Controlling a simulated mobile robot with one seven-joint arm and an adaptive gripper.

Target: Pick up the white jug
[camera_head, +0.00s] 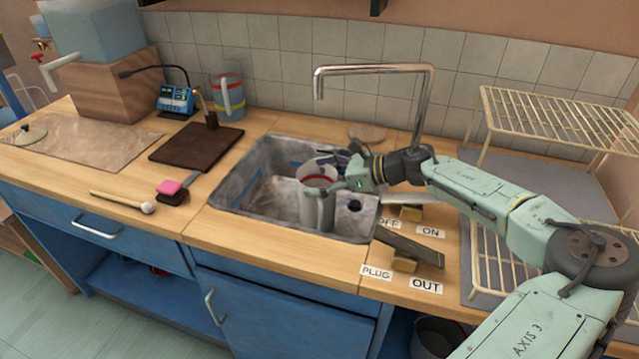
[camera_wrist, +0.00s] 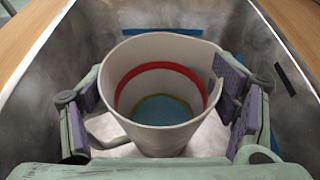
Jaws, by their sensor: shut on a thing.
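The white jug (camera_head: 316,207) is upright inside the metal sink (camera_head: 240,197). In the wrist view the white jug (camera_wrist: 150,120) shows its open mouth, a red band inside and a bluish bottom. Its handle shows at the lower left there. My gripper (camera_head: 335,174) reaches in from the right, near the jug's rim. I cannot tell whether the jug's base touches the sink floor.
A tall tap (camera_head: 375,69) arches behind the sink. A wire rack (camera_head: 560,118) stands at the right.

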